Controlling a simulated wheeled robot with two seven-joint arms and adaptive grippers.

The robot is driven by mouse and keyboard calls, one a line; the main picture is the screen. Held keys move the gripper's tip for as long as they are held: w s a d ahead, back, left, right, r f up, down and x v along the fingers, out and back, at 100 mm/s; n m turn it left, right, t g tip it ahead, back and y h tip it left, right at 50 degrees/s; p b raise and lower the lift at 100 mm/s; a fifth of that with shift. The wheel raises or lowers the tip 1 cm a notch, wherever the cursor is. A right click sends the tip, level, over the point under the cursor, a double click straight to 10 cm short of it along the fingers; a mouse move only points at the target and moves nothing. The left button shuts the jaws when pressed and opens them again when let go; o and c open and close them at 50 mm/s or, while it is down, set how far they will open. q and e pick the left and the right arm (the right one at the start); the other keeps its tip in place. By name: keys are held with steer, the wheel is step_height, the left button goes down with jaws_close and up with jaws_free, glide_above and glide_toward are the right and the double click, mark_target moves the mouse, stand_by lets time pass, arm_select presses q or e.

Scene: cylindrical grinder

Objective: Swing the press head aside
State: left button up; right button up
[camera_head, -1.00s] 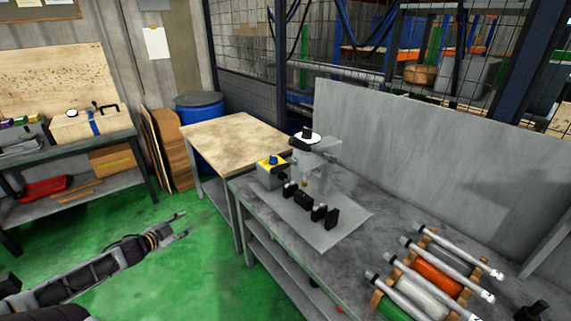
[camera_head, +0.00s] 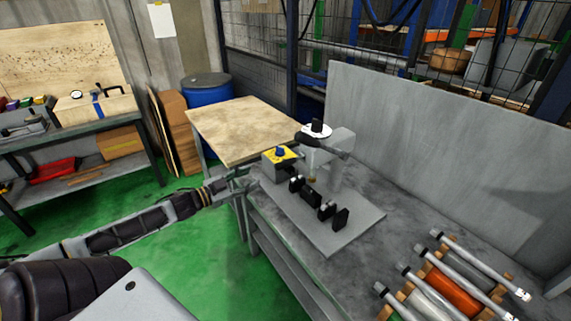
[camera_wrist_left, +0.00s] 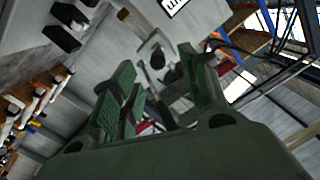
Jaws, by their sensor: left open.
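The press head (camera_head: 335,147) is a grey block on a post, with a white disc and black knob (camera_head: 317,128) on top. It stands on a grey plate (camera_head: 345,232) on the metal bench. A yellow-topped box with a blue button (camera_head: 281,154) sits at its left. My right gripper is out of view.
Several black blocks (camera_head: 310,195) stand in a row on the plate before the press. A rack of rollers (camera_head: 455,280) lies at the bench's right. A tall grey panel (camera_head: 440,150) rises behind the bench. A wooden-topped table (camera_head: 245,130) adjoins at the left.

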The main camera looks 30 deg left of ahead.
mark_target(275, 168)
arm_select(q)
steer(key=shift+s+d+r+n+h, duration=0.35)
steer(key=shift+d+r+n+h, duration=0.15)
steer(key=shift+n, duration=0.1)
steer(key=shift+s, duration=0.1)
steer(key=shift+w, duration=0.25)
steer(key=shift+b+x, duration=0.6)
steer(key=shift+x, duration=6.1)
steer(key=shift+c, duration=0.4)
jaws_close()
